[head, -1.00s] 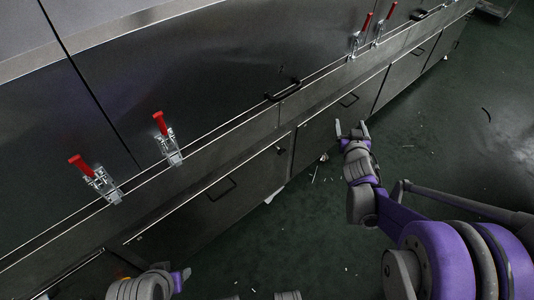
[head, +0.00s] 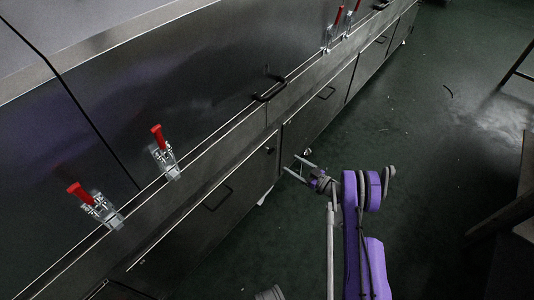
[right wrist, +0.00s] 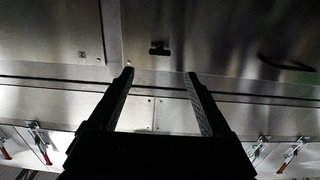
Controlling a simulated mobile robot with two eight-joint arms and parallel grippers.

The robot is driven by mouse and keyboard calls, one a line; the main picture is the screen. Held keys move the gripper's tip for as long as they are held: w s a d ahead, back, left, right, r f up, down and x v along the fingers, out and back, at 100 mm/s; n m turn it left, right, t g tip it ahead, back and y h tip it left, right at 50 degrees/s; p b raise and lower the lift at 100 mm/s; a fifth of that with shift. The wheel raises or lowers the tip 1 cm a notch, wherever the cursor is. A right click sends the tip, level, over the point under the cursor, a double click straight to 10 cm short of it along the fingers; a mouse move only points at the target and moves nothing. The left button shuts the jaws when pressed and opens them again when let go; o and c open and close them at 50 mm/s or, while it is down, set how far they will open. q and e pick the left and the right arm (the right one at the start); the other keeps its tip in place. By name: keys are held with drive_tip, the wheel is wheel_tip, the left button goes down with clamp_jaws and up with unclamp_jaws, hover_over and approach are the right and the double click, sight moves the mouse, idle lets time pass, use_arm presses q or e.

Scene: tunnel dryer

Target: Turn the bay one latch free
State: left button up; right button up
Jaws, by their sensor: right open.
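A small dark latch-like knob (head: 270,150) sits near the upper right corner of a lower steel panel (head: 190,222). In the right wrist view a dark T-shaped knob (right wrist: 159,48) shows beyond my fingers, apart from them. Red-handled clamps stand along the ledge above: two at left, the nearer (head: 95,205) and the farther (head: 163,153), and two at the top (head: 335,28). No label shows which latch is bay one. My right gripper (head: 292,164) is open and empty, near the panel front, right of the knob. My left gripper is out of view.
A black bar handle (head: 269,88) is on the upper panel edge; dark pull handles (head: 217,197) are on the lower panels. The dark green floor (head: 410,150) is mostly clear, with small scraps. A brown structure (head: 510,200) stands at the right edge.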

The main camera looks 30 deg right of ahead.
drive_tip(key=x, duration=1)
drive_tip(key=shift+w+b, duration=0.25)
drive_tip(key=shift+b, duration=0.1)
drive_tip(key=shift+a, duration=0.1)
clamp_jaws()
